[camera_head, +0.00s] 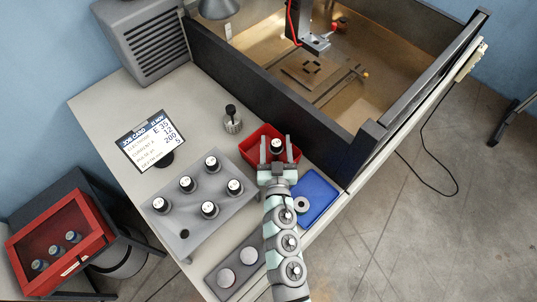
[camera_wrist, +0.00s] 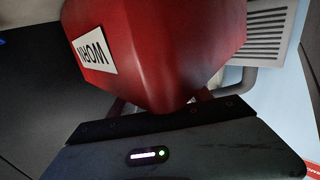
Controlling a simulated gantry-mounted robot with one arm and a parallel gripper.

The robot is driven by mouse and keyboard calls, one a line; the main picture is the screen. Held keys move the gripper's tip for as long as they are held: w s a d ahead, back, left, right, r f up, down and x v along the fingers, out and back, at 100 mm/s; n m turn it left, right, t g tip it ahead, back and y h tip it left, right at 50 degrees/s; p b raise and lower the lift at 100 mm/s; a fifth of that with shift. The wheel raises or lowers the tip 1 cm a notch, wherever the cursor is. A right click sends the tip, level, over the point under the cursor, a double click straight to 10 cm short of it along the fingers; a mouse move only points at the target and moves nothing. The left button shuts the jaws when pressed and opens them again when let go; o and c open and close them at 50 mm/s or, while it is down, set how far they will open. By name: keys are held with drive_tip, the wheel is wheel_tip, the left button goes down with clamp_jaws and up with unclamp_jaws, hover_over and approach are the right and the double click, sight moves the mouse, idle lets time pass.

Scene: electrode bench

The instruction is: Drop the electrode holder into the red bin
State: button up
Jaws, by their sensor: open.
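The red bin (camera_head: 256,134) stands on the bench beside the dark tank wall. In the wrist view the outside of the red bin (camera_wrist: 150,50), labelled WORN, fills the upper middle. My gripper (camera_head: 275,140) is open at the bin, with one finger on each side of a black-topped electrode holder (camera_head: 277,147). The holder appears within the bin's outline; whether it rests on the bin floor cannot be told. It is not visible in the wrist view, where the bin wall hides most of my fingers.
A grey rack (camera_head: 183,212) carries several similar holders and has an empty hole. A blue tray (camera_head: 318,190) with a metal ring lies right of my arm. A knurled metal part (camera_head: 233,122) and a job card (camera_head: 150,140) stand behind the rack. The tank wall (camera_head: 265,105) rises close behind the bin.

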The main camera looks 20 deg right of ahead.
drive_tip(key=shift+r, duration=0.15)
wheel_tip(320, 180, up, 20)
drive_tip(key=p, duration=0.3)
drive_tip(key=shift+p, duration=0.4)
drive_tip(key=shift+a, duration=0.1)
